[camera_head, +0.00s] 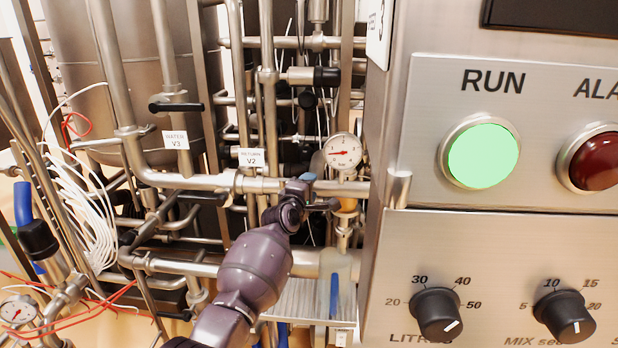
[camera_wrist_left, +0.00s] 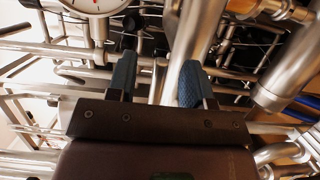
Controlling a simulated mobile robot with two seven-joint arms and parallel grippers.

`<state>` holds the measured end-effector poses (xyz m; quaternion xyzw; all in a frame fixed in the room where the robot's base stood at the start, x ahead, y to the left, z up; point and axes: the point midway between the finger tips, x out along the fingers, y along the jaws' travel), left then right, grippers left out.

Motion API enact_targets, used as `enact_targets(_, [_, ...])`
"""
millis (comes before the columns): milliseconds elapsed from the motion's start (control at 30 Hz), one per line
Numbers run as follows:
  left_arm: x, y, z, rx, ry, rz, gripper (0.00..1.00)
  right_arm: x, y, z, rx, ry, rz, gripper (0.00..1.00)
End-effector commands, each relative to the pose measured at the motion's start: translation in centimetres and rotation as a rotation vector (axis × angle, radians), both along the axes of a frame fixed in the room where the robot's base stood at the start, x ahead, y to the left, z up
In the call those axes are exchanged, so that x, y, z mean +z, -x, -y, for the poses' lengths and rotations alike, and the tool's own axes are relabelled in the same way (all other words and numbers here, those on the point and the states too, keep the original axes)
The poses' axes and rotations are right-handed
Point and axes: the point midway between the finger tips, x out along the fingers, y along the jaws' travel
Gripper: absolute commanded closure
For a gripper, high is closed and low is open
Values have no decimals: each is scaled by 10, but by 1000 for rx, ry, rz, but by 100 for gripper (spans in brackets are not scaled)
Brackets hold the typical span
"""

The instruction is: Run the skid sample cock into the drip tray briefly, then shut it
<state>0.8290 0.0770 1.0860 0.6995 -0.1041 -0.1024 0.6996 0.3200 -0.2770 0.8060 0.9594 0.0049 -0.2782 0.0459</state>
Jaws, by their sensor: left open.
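My left gripper (camera_head: 318,191) is in front of the pipework, just below and left of a round white gauge (camera_head: 343,151). In the left wrist view its two blue-padded fingers (camera_wrist_left: 157,82) are apart, with nothing clearly held between them. Pipes show behind the gap. A small valve body with an orange-brown part (camera_head: 347,205) sits under the gauge, right of the gripper; it may be the sample cock. Below it hangs a blue lever-like piece (camera_head: 334,296). A ribbed metal tray (camera_head: 300,301), perhaps the drip tray, lies low behind my arm, which partly hides it. My right gripper is out of view.
The control panel with the green RUN lamp (camera_head: 483,156) and knobs (camera_head: 437,313) fills the right side, close to the gripper. Valves with tags V3 (camera_head: 176,139) and V2 (camera_head: 252,157) stand left. White cables (camera_head: 85,210) hang at far left.

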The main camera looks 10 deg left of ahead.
Motion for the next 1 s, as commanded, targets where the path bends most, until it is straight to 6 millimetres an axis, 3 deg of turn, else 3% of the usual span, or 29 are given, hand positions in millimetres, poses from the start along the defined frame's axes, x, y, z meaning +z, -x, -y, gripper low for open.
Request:
enact_targets(100, [6, 15, -1, 1, -1, 1, 53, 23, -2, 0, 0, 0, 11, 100])
enact_targets(400, [3, 51, 0, 0, 0, -2, 53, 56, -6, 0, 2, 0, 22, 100])
enact_targets(567, [0, 60, 0, 0, 0, -1, 53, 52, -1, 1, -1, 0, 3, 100])
enact_targets(1000, [-1, 60, 0, 0, -5, 0, 53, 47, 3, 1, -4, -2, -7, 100])
